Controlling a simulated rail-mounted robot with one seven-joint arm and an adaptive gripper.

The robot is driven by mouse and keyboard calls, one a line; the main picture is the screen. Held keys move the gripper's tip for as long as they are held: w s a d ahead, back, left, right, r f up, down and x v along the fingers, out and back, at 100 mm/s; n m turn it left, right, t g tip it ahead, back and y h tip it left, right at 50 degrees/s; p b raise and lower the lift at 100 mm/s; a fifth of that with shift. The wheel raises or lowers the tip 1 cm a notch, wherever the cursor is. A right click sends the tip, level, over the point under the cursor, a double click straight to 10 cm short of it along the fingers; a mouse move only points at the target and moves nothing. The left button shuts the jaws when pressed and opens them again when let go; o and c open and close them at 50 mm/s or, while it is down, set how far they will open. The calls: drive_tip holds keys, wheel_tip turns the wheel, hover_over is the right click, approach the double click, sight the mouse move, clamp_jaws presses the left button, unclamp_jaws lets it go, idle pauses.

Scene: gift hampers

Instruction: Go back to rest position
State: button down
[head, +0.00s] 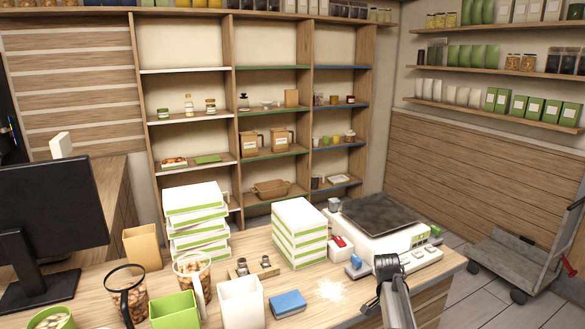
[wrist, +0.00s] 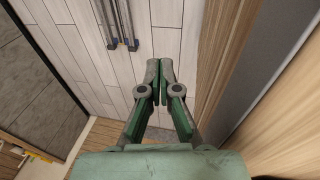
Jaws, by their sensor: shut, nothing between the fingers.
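My gripper (head: 388,266) is in front of the right part of the counter in the head view, near the kitchen scale. In the wrist view its two green and grey fingers (wrist: 160,82) are together, with nothing between them. They are over pale floor planks (wrist: 182,50). My gripper appears apart from the objects on the counter. Part of the counter's right front is hidden behind my arm.
The counter (head: 345,312) holds white-green box stacks (head: 300,232), a scale (head: 378,214), a blue sponge-like block (head: 288,303), a white container (head: 240,302), a green box (head: 175,311) and a monitor (head: 45,215). A cart (head: 515,262) stands right.

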drive_tip(key=s+a+f+n+g+y+b, duration=0.1)
drive_tip(key=s+a+f+n, duration=0.25)
drive_tip(key=s+f, duration=0.75)
drive_tip(key=s+a+f+n+g, duration=0.1)
drive_tip(key=s+a+f+n, duration=0.3)
drive_tip(key=s+f, duration=0.7)
drive_tip(key=s+a+f+n+g, duration=0.1)
drive_tip(key=s+f, duration=0.3)
drive_tip(key=s, duration=0.4)
drive_tip(key=s+a+f+n+g+y, duration=0.1)
drive_tip(key=s+a+f+n, duration=0.1)
drive_tip(key=s, duration=0.6)
drive_tip(key=s+a+f+n+g+b, duration=0.1)
drive_tip(key=s+a+f+n, duration=0.1)
drive_tip(key=s+f, duration=0.5)
drive_tip(key=shift+s+a, duration=0.45)
drive_tip(key=shift+a, duration=0.25)
